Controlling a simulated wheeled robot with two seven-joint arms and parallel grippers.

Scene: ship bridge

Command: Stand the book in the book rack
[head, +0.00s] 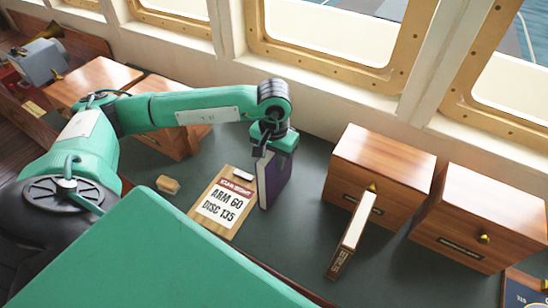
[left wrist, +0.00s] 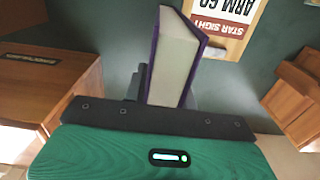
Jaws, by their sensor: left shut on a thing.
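My left gripper (head: 272,150) is shut on a purple book (head: 273,180) with pale pages. The book hangs upright below it, over the dark counter, just right of the clipboard. In the left wrist view the book (left wrist: 175,62) stands between the fingers, its page edges facing the camera. Whether its lower edge touches the counter is unclear. A second, brown-and-white book (head: 352,235) is in front of a wooden cabinet. I cannot make out a book rack for certain. My right gripper is not in view.
A clipboard (head: 219,208) and a small tan block (head: 168,186) lie left of the held book. Wooden drawer cabinets (head: 385,160) (head: 487,205) stand at the right, and wooden boxes (head: 165,88) at the left. Bare dark counter (head: 290,235) shows between the clipboard and the second book.

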